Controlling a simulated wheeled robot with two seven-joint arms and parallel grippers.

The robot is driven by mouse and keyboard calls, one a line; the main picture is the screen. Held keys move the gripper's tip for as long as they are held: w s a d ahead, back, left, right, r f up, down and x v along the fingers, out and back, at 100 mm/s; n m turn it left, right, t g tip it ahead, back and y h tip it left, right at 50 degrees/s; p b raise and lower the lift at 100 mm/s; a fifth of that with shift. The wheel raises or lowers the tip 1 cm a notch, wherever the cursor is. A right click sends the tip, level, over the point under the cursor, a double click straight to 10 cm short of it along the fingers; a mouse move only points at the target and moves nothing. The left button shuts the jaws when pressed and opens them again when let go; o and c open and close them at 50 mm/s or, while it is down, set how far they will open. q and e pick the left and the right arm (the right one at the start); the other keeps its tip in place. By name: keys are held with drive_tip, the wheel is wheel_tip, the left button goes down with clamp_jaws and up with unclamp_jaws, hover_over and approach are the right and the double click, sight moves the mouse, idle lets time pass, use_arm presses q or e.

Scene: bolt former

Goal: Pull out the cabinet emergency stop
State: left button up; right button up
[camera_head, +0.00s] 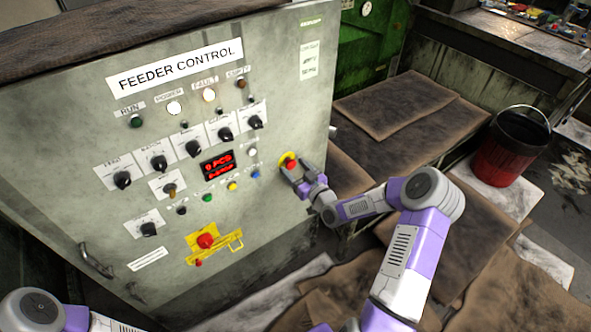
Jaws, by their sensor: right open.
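The cabinet emergency stop (290,162) is a red button on a yellow round plate near the right edge of the grey FEEDER CONTROL cabinet (80,185). My right gripper (293,174) is open, with its dark fingers right at the lower right side of the button. They cover part of the button and plate; I cannot tell if they touch it or straddle it. My left arm shows only as a link at the bottom left, and its gripper is out of view.
A yellow plate with a red knob (206,241) sits lower on the panel, among several black knobs and coloured buttons. A handle (96,262) sticks out at lower left. A red and black bucket (512,148) stands at right near brown mats (395,104).

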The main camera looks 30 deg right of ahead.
drive_tip(key=c, duration=1.2)
drive_tip(key=shift+o, duration=0.2)
drive_tip(key=shift+s+f+b, duration=0.1)
drive_tip(key=shift+s+b, duration=0.25)
drive_tip(key=shift+s, duration=0.15)
drive_tip(key=o, duration=1.2)
drive_tip(key=shift+c, duration=0.2)
drive_tip(key=shift+s, duration=0.1)
drive_tip(key=s+p, duration=0.1)
drive_tip(key=s, duration=0.6)
drive_tip(key=shift+s+d, duration=0.25)
drive_tip(key=shift+d, duration=0.05)
